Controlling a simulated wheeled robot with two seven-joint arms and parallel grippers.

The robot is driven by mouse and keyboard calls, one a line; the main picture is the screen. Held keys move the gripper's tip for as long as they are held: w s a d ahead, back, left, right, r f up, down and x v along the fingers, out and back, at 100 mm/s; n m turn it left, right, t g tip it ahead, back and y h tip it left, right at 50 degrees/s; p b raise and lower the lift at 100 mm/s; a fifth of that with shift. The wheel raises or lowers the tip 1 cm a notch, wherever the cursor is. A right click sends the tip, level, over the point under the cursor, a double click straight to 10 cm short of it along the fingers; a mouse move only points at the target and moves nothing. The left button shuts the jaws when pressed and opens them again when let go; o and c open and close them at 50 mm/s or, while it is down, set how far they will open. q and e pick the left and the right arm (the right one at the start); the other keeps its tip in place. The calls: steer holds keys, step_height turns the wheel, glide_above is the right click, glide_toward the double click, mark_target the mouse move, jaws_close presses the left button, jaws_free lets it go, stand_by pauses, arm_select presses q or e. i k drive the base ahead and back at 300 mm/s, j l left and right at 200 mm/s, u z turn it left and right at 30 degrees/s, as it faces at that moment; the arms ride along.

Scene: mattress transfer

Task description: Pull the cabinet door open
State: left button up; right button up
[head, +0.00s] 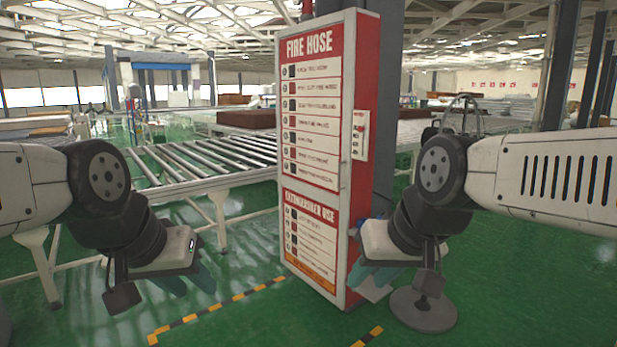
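The cabinet (365,60) is a tall red and white box standing upright in the middle of the head view. Its white front door (312,120) carries a red "FIRE HOSE" panel above and an "EXTINGUISHER USE" panel below, and it looks closed. A thin upright handle (343,176) seems to be at the door's right edge. My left gripper (188,283) is left of the cabinet, clear of it, with its teal fingers apart and nothing between them. My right gripper (372,277) is beside the cabinet's lower right side; its fingertips are partly hidden, and contact cannot be told.
A roller conveyor (205,165) runs behind and left of the cabinet. A round grey base (424,310) stands on the floor at lower right. Yellow-black tape (225,302) marks the green floor before the cabinet. A dark column (388,100) rises behind it.

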mark_target(314, 62)
steer(key=i, duration=1.05)
steer(key=i+j+z, duration=0.1)
steer(key=i, duration=1)
steer(key=i+l, duration=0.1)
steer(key=l+z, duration=0.05)
steer(key=l, duration=0.05)
